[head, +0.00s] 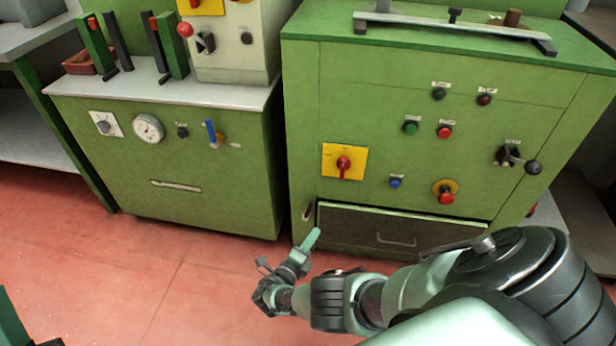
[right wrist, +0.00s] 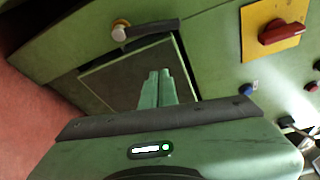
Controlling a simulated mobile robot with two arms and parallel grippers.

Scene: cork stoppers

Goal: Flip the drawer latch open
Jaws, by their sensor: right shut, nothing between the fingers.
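The drawer (head: 350,222) is a dark panel with a bar handle (head: 397,241), low in the right green cabinet. It looks shut. The latch (head: 307,212) is a small brownish piece at the drawer's upper left. In the right wrist view the latch shows as a pale round knob (right wrist: 120,31) with a dark bar (right wrist: 153,29) along the drawer's edge (right wrist: 110,75). My right gripper (head: 314,235) is shut and empty, just below the latch in the head view. Its fingertips (right wrist: 158,74) show over the drawer front, apart from the latch. My left gripper is not in view.
A yellow plate with a red rotary switch (head: 344,163) sits above the drawer. Buttons and a dark lever (head: 510,156) are to its right. A second green cabinet (head: 200,185) stands at the left, with a gap between. The red floor (head: 140,270) in front is clear.

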